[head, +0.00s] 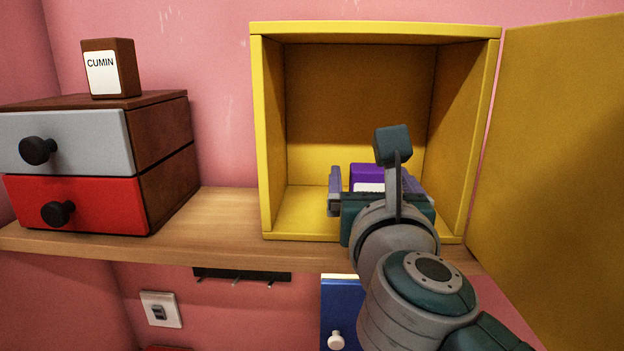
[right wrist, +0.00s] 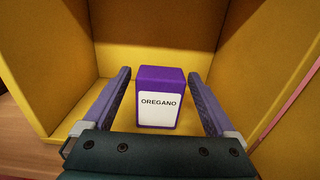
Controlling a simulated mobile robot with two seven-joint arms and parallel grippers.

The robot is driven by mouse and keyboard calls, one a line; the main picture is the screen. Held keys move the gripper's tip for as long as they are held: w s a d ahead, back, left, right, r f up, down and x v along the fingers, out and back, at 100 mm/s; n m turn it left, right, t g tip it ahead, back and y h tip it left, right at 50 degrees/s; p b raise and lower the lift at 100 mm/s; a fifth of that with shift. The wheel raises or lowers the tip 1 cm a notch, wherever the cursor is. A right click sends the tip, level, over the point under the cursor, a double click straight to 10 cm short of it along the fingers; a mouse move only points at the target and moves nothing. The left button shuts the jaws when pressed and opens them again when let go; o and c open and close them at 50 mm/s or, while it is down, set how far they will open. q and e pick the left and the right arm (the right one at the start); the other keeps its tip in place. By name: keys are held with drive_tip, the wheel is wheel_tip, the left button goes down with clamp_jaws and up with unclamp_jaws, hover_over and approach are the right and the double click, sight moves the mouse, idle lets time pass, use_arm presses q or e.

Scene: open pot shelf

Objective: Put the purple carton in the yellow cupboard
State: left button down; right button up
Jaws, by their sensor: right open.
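The purple carton (right wrist: 160,77), with a white label reading OREGANO, stands upright on the floor of the yellow cupboard. In the head view the purple carton (head: 367,175) is partly hidden by my right gripper. The yellow cupboard (head: 258,130) is open, with its door (head: 550,160) swung out to the right. My right gripper (head: 371,180) reaches into the cupboard. In the right wrist view its fingers (right wrist: 162,95) are open, one on each side of the carton, with a visible gap on both sides. My left gripper is not in view.
The cupboard stands on a wooden shelf (head: 215,225). At left is a drawer unit with a grey drawer (head: 90,140) and a red drawer (head: 100,205); a brown CUMIN carton (head: 122,68) stands on top. A blue door (head: 341,305) shows below the shelf.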

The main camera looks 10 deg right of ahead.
drive_tip(key=shift+r+p, duration=0.3)
drive_tip(key=shift+r, duration=0.1)
drive_tip(key=b+v, duration=0.3)
drive_tip(key=v, duration=0.9)
drive_tip(key=shift+b, duration=0.3)
drive_tip(key=shift+f, duration=0.1)
